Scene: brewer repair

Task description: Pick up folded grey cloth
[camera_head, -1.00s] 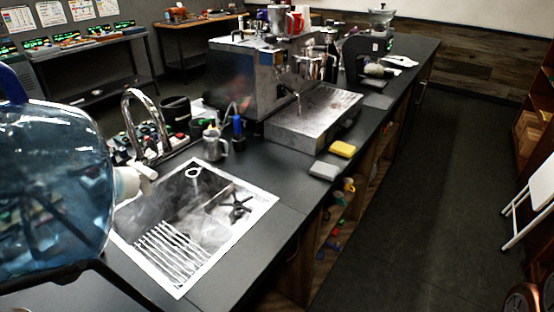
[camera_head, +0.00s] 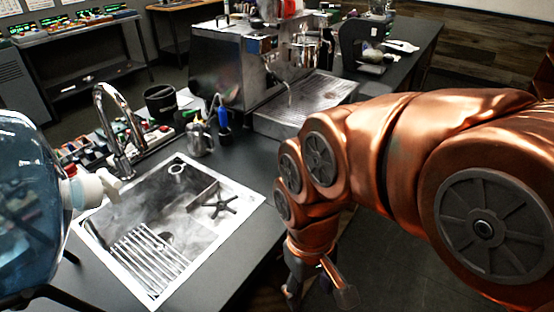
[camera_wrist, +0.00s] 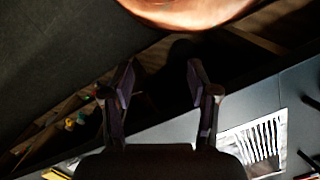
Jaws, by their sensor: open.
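My copper arm reaches in from the right in the head view, and my gripper (camera_head: 308,294) hangs low beside the counter's front edge. In the wrist view the two dark fingers of my gripper (camera_wrist: 161,82) are spread apart with nothing between them. The folded grey cloth is hidden behind my arm in the head view. In the wrist view I cannot clearly make it out. A yellow cloth (camera_wrist: 55,174) shows at the bottom left edge there.
The sink (camera_head: 140,215) with its rack is left of my gripper. A chrome faucet (camera_head: 105,115), a steel pitcher (camera_head: 200,138) and the espresso machine (camera_head: 235,65) stand behind. A large blue water bottle (camera_head: 25,205) is at the left. Shelves with small items lie under the counter.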

